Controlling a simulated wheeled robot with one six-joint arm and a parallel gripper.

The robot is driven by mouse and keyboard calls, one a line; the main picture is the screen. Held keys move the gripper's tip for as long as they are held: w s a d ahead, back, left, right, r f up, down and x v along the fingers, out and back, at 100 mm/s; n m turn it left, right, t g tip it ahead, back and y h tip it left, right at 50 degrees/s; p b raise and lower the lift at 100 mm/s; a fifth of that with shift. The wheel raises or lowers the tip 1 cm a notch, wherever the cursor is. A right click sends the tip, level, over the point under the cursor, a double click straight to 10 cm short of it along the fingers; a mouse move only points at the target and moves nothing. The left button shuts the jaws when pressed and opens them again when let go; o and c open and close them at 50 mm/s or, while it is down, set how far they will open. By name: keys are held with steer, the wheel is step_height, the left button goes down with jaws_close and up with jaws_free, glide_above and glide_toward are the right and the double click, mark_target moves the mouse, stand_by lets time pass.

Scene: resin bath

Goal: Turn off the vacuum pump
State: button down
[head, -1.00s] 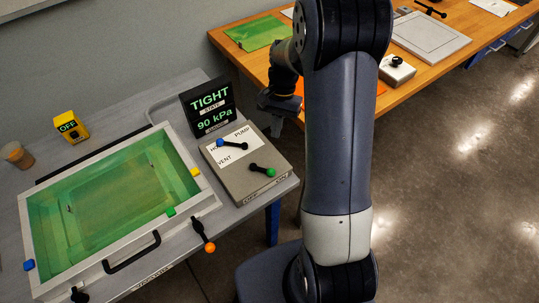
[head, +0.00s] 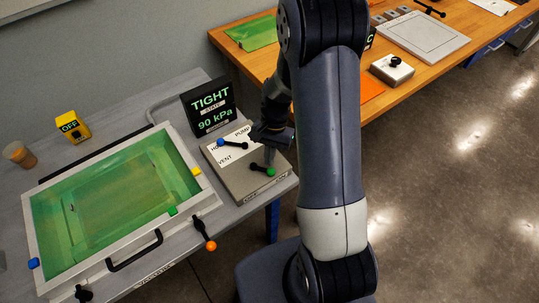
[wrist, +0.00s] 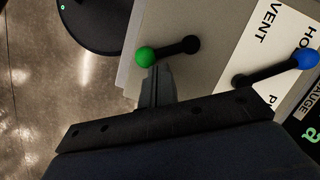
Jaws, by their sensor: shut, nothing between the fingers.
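The grey control box (head: 232,180) stands on the left bench, right of the bath. Its lever with a blue knob (head: 220,143) lies by a white label reading PUMP and VENT, partly covered. A second lever with a green knob (head: 271,172) is near the box's right front corner. My gripper (head: 270,157) is above the box, pointing down, just behind the green knob. In the wrist view my shut fingers (wrist: 156,75) end right beside the green knob (wrist: 145,57); I cannot tell whether they touch. The blue knob (wrist: 304,59) is at the right there.
A display (head: 209,104) behind the box reads TIGHT and 90 kPa. The green-lined bath (head: 117,262) fills the left bench, with an orange-knobbed lever (head: 210,246) at its front right. A yellow box (head: 72,127) reads OFF. A wooden bench (head: 440,75) stands behind.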

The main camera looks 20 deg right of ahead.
steer(key=shift+s+m, duration=0.3)
steer(key=shift+m, duration=0.3)
steer(key=shift+s+a+m+t+y+b, duration=0.15)
steer(key=shift+s+m+t+y+b, duration=0.3)
steer(key=shift+m, duration=0.75)
steer(key=m, duration=0.1)
steer(key=s+m+t, duration=0.1)
steer(key=m, duration=0.1)
steer(key=shift+s+a+m, duration=0.2)
steer(key=shift+a+m, duration=0.1)
steer(key=shift+a, duration=0.1)
steer(key=m, duration=0.1)
steer(key=a+m, duration=0.1)
steer(key=shift+s+m+t+y, duration=0.25)
steer(key=shift+s+m+t, duration=0.1)
steer(key=shift+s+m, duration=0.05)
steer(key=m, duration=0.1)
steer(key=a+m, duration=0.1)
steer(key=shift+s+m+t+p, duration=0.3)
steer(key=shift+m+t, duration=0.1)
steer(key=shift+a, duration=0.25)
steer(key=shift+s+a, duration=0.1)
